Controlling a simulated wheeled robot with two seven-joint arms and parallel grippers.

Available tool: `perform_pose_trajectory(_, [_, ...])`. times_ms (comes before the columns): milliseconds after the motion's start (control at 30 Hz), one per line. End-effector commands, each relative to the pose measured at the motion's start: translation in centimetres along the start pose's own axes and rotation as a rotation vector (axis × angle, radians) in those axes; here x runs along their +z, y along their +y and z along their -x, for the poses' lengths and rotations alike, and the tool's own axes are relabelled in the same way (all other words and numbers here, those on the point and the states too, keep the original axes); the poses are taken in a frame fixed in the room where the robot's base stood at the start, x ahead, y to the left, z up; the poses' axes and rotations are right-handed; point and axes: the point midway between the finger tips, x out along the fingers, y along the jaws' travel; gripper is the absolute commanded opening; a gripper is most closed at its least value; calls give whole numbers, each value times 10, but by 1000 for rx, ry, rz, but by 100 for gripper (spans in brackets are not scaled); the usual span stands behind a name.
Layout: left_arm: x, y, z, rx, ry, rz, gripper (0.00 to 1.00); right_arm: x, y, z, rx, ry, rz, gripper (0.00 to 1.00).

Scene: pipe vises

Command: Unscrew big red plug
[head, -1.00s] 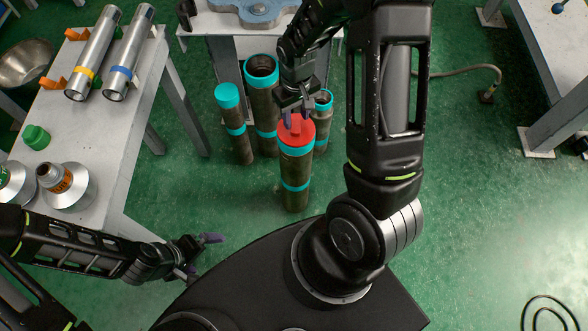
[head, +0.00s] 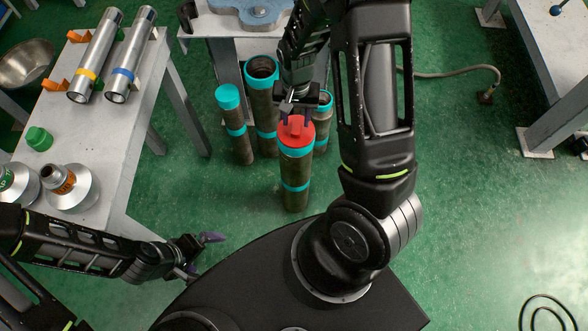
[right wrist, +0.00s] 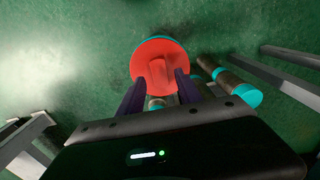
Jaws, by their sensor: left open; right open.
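The big red plug (head: 298,133) sits on top of an upright brown pipe with teal bands (head: 296,170) on the floor. It has a raised bar across its top. My right gripper (head: 294,120) is open above the plug, its fingers pointing down at the raised bar. In the right wrist view the red plug (right wrist: 160,68) lies just beyond the two dark fingertips (right wrist: 160,80), which stand on either side of the bar; contact cannot be told. My left gripper (head: 203,254) is open and empty at lower left, away from the plug.
Several other teal-banded pipes stand close behind, including a capped one (head: 229,97) and an open one (head: 262,70). A grey table (head: 120,120) at left holds silver tubes, a green cap (head: 39,138) and silver fittings. Open green floor lies to the right.

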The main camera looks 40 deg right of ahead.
Motion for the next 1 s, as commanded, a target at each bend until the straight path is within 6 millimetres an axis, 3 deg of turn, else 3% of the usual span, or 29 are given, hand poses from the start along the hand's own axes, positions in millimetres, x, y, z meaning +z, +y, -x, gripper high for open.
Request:
perform_pose_trajectory(300, [0,-6,-16,0,0,0,100,0,0,-21,0,-1,2,41])
perform_pose_trajectory(867, [0,-5,-14,0,0,0,100,0,0,-21,0,0,3,41])
perform_pose_trajectory(1000, [0,-6,-14,0,0,0,100,0,0,-21,0,0,3,30])
